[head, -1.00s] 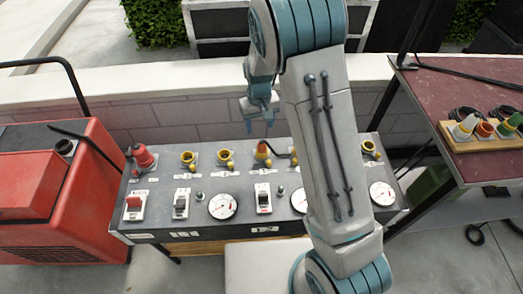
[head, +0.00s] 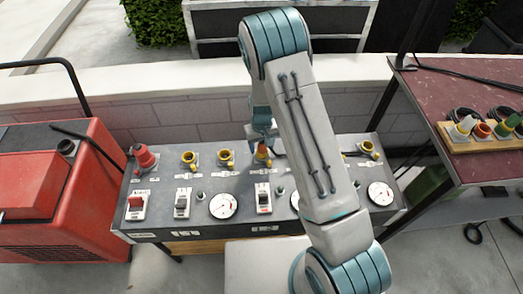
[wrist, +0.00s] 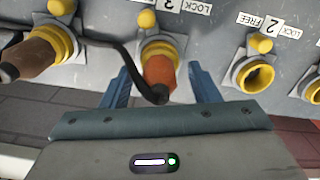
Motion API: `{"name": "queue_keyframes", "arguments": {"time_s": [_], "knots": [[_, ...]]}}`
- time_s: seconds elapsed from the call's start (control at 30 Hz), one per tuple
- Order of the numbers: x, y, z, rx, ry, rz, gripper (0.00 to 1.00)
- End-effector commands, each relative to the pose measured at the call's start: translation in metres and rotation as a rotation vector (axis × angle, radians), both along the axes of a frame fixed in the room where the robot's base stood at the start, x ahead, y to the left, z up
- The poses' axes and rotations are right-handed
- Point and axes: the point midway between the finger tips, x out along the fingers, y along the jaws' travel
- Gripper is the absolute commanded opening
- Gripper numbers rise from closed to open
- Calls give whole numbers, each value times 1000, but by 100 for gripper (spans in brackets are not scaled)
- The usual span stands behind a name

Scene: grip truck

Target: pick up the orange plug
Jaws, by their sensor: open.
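The orange plug (wrist: 159,72) sits in a yellow-collared socket on the grey panel, with a black cable end bending off to the left. In the head view the plug (head: 261,153) shows just below my gripper (head: 263,138). In the wrist view my gripper (wrist: 158,88) is open, with one blue finger on each side of the plug. Gaps show between the fingers and the plug, so it is not gripped. How deep the fingers reach along the plug is hard to tell.
A brown plug (wrist: 30,56) sits in the neighbouring socket in the wrist view. An empty yellow socket (wrist: 257,77) is on the other side. A red plug (head: 144,156) stands at the panel's left end. More plugs rest on a wooden rack (head: 461,146) at the right.

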Motion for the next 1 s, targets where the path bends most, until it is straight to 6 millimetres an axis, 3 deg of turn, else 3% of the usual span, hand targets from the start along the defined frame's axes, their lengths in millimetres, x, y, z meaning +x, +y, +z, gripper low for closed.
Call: {"name": "queue_keyframes", "arguments": {"time_s": [0.23, 0.4, 0.43, 0.77, 1.0], "knots": [[0, 0, -1, 0, 0, 0, 55], [0, 0, -1, 0, 0, 0, 8], [0, 0, -1, 0, 0, 0, 4], [0, 0, 1, 0, -1, 0, 4], [1, 0, 18, 0, -3, 1, 4]]}}
